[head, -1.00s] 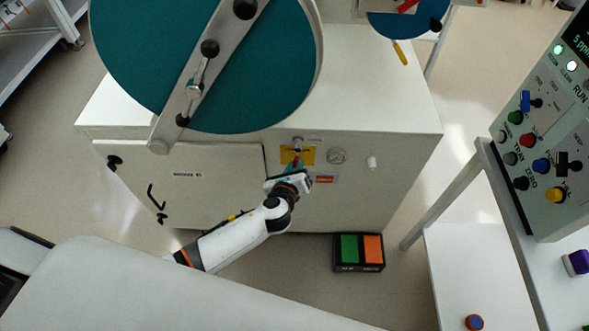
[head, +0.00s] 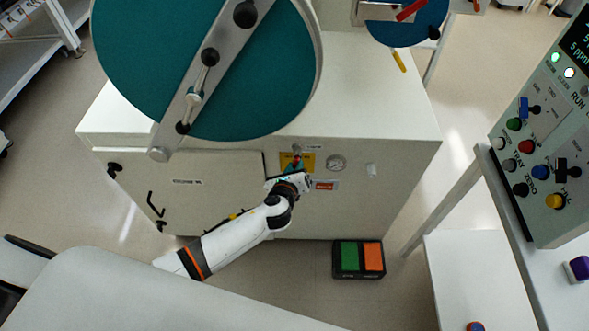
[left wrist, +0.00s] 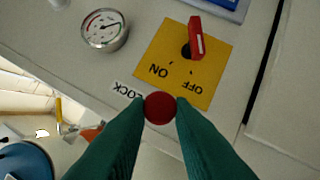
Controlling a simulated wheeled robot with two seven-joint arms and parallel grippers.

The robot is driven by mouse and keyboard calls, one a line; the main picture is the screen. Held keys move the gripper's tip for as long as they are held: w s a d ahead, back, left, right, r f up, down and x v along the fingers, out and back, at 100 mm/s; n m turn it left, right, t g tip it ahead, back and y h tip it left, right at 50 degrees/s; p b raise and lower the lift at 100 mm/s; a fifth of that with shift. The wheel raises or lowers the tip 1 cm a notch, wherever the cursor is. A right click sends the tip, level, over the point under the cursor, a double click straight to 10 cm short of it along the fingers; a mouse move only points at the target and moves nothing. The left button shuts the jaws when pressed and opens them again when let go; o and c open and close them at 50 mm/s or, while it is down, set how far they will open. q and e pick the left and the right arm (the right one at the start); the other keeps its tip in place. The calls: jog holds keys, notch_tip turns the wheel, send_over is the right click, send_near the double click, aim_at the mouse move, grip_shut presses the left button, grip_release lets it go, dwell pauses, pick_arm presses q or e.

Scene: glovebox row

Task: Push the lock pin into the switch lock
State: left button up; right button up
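The lock pin (left wrist: 160,107) shows as a round red head beside the LOCK label in the left wrist view. The teal fingertips of my left gripper (left wrist: 161,112) lie against both sides of it, and the gripper looks shut on it. The pin's shaft and the hole of the lock are hidden behind the head. The yellow switch plate (left wrist: 168,60) with ON and OFF marks carries a red switch handle (left wrist: 196,36). In the head view my left gripper (head: 295,170) is in front of this plate on the cabinet's front. My right gripper is not in view.
A pressure gauge (head: 336,162) and a white knob (head: 371,170) sit right of the plate. A large teal round door (head: 250,95) overhangs the cabinet. A green and orange pedal box (head: 358,259) lies on the floor. A control panel (head: 545,150) stands at right.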

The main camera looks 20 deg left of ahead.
pick_arm(q)
jog(key=o, duration=0.5)
jog(key=v, duration=1.2)
jog(key=shift+f, duration=0.1)
